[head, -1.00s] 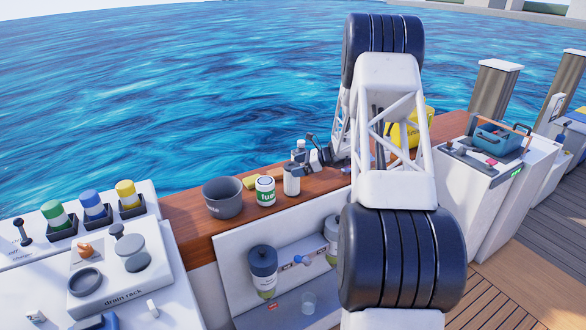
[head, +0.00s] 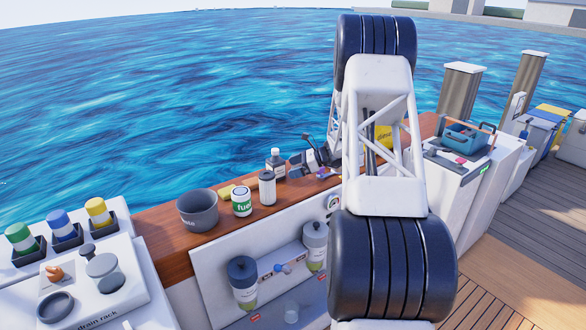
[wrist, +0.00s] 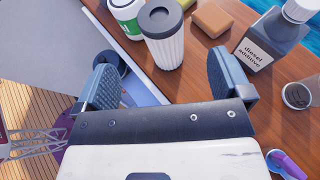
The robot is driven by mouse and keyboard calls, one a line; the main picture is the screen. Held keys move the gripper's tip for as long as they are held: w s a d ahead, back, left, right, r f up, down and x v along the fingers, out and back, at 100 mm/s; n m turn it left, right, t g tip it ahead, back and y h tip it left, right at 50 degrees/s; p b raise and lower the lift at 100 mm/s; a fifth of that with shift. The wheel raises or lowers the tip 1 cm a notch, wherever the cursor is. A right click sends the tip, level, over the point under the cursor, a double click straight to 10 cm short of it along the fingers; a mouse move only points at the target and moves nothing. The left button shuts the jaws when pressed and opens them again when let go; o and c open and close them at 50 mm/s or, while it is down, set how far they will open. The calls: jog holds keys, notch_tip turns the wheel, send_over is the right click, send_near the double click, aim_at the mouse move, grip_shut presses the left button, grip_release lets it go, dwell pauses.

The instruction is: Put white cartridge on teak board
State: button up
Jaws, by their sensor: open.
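The white cartridge (head: 267,189) is a ribbed white cylinder with a dark ring-shaped top. It stands upright on a reddish-brown wooden ledge (head: 155,250), which looks like the teak board. In the wrist view the cartridge (wrist: 166,45) stands beyond my open fingers, near the middle of the gap. My gripper (wrist: 167,82) is empty, with one finger on each side and the wooden surface (wrist: 208,58) below. In the head view my arm covers much of the gripper, which shows in part to the right of the cartridge.
A green-and-white fuel can (head: 242,201) stands just left of the cartridge, with a grey bucket (head: 198,210) farther left. A diesel additive bottle (wrist: 268,40) stands near my right finger. A brown block (wrist: 212,18) lies behind the cartridge.

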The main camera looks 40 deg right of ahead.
jog(key=shift+a+r, duration=0.1)
dwell(0.3)
jog(key=s+a+r+n+g+h, duration=0.15)
jog(key=s+a+r+n, duration=0.35)
jog(key=a, duration=0.5)
jog(key=s+a+r+n+g+h, duration=0.1)
jog(key=s+a+r+n+g, duration=0.2)
jog(key=s+a+r, duration=0.55)
jog(key=s+a+r+n+g+h, duration=0.1)
jog(key=s+a+r+n+g, duration=0.25)
jog(key=a, duration=0.75)
jog(key=s+a+r+n+t+h, duration=0.1)
jog(key=s+a+n, duration=0.3)
jog(key=s, duration=0.6)
jog(key=s+a+r+n+t+h, duration=0.1)
jog(key=s+a+n+h, duration=0.3)
jog(key=s, duration=0.7)
jog(key=s+a+r+n+h, duration=0.2)
jog(key=s+a+n, duration=0.3)
jog(key=s, duration=0.5)
jog(key=shift+s+a+t, duration=0.15)
jog(key=shift+s+t, duration=0.1)
jog(key=shift+t, duration=0.15)
